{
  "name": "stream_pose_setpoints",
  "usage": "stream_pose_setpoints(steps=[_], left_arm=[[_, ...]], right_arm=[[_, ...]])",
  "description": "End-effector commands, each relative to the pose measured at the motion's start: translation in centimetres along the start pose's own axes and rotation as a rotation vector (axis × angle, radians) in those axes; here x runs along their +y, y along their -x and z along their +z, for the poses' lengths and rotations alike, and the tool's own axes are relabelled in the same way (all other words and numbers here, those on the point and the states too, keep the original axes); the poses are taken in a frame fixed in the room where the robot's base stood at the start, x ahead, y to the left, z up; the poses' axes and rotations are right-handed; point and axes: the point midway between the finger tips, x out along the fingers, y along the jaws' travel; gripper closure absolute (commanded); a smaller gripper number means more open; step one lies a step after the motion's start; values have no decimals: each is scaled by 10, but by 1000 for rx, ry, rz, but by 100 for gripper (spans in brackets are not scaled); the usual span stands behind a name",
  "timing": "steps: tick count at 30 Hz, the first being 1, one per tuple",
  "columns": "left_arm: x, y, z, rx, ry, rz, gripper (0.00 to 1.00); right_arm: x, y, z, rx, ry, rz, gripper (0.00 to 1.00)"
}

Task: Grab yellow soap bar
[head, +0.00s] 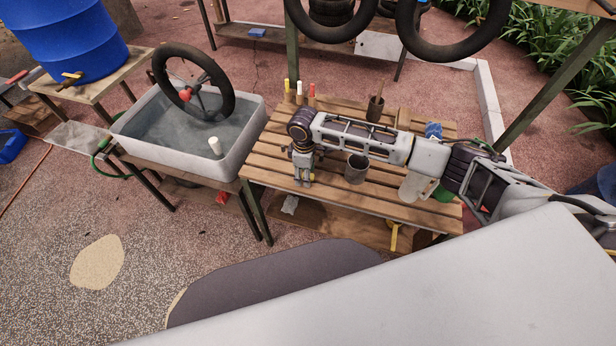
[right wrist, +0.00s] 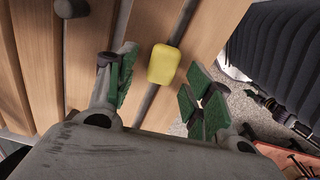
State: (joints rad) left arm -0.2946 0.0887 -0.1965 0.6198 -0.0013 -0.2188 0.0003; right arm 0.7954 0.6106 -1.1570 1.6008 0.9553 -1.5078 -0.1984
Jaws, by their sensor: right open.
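The yellow soap bar (right wrist: 163,63) lies on the wooden slats in the right wrist view, across a dark gap between two slats. My right gripper (right wrist: 160,95) is open, with green-padded fingers to the left and right of the bar's near side. The bar is ahead of the fingers, and I see no contact. In the head view my right gripper (head: 303,178) points down over the front left part of the slatted table (head: 268,160). There the bar cannot be told apart from small yellow spots at the fingertips. My left gripper is not in view.
A grey cup (head: 355,168) stands right of the gripper on the table. Several marker-like sticks (head: 299,92) and a brown pot (head: 375,108) stand farther back. A water tub (head: 240,150) with a tyre adjoins on the left. A blue barrel (head: 70,35) is beyond.

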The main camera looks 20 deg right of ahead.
Motion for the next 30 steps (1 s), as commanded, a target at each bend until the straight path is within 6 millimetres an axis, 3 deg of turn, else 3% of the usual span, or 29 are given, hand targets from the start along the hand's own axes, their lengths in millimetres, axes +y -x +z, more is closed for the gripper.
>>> stream_pose_setpoints(steps=[11,22,30], left_arm=[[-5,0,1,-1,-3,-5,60],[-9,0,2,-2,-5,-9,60],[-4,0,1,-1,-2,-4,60]], right_arm=[[0,0,0,0,0,0,48],[0,0,0,0,0,0,94],[0,1,0,0,-1,0,94]])
